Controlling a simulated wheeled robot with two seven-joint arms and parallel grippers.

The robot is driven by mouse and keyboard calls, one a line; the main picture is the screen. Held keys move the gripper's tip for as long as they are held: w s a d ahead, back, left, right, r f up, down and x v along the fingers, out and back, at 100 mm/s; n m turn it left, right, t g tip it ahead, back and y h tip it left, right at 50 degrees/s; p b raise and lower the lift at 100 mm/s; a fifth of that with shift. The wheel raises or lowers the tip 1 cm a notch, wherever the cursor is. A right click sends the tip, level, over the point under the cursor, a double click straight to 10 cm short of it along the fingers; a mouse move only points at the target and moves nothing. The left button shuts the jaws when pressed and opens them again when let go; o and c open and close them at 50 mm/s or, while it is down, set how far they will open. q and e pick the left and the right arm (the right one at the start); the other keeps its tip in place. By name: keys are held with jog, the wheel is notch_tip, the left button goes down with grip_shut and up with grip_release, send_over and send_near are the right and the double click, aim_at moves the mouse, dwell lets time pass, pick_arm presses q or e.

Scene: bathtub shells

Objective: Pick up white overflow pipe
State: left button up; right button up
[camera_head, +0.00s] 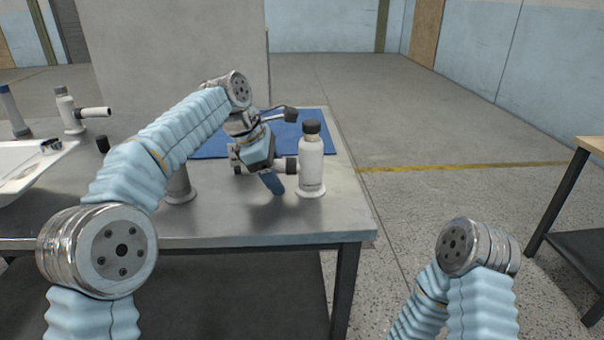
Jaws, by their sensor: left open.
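A white overflow pipe (311,168) stands upright near the right end of the grey table. It has a dark cap on top, and a short side branch with a dark end points left. My left gripper (271,178) is open, just left of this pipe and close to its side branch. A blue fingertip points down toward the tabletop. I cannot tell whether it touches the branch. Another white pipe (67,112) with a side branch stands at the table's far left. A grey-white upright piece (180,187) is partly hidden behind my left arm. My right gripper is out of view.
A blue mat (317,121) lies at the back of the grey table (240,222). A white tub shell (18,160) is at the left edge, with small dark parts nearby. Another table (590,145) stands at the far right. Open floor lies between the tables.

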aim_at(275, 160)
pick_arm(q)
jog(key=shift+f, duration=0.15)
jog(key=c, duration=1.1)
jog(key=shift+r, duration=0.4)
notch_tip(275, 160, up, 3)
jog(key=shift+f, duration=0.2)
jog(key=s+r, duration=0.3)
jog(key=s, duration=0.1)
jog(key=s+r+b, duration=0.1)
jog(key=s+r, duration=0.2)
jog(key=s, duration=0.2)
jog(key=s+r, duration=0.4)
jog(key=s, duration=0.1)
jog(key=shift+d+b, duration=0.15)
jog(key=shift+b, duration=0.2)
jog(key=shift+w+f, duration=0.1)
